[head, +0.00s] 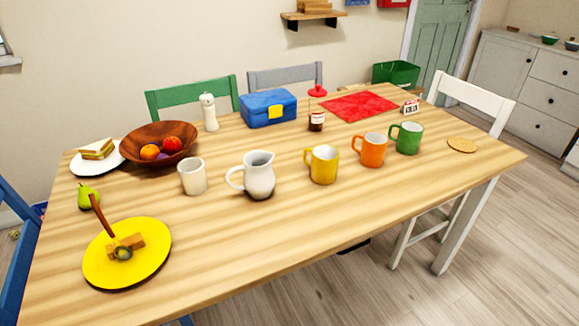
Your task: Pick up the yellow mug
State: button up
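The yellow mug (324,166) stands upright on the wooden table (330,228), near the middle of its front half. Its handle points left, toward the white pitcher. My gripper is not in the head view, so I cannot see where it is or its state.
A white pitcher (259,176) stands left of the yellow mug and an orange mug (371,151) stands to its right. A green mug (408,138) is further right. A white cup (193,177) is left of the pitcher. The table front before the mugs is clear.

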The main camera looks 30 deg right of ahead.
aim_at(323, 172)
jog(key=i+j+z, duration=0.15)
jog(key=j, duration=0.4)
jog(key=j+z, duration=0.15)
jog(key=j, duration=0.4)
jog(key=z, duration=1.35)
jog(key=i+z, duration=0.15)
jog(key=i, duration=0.85)
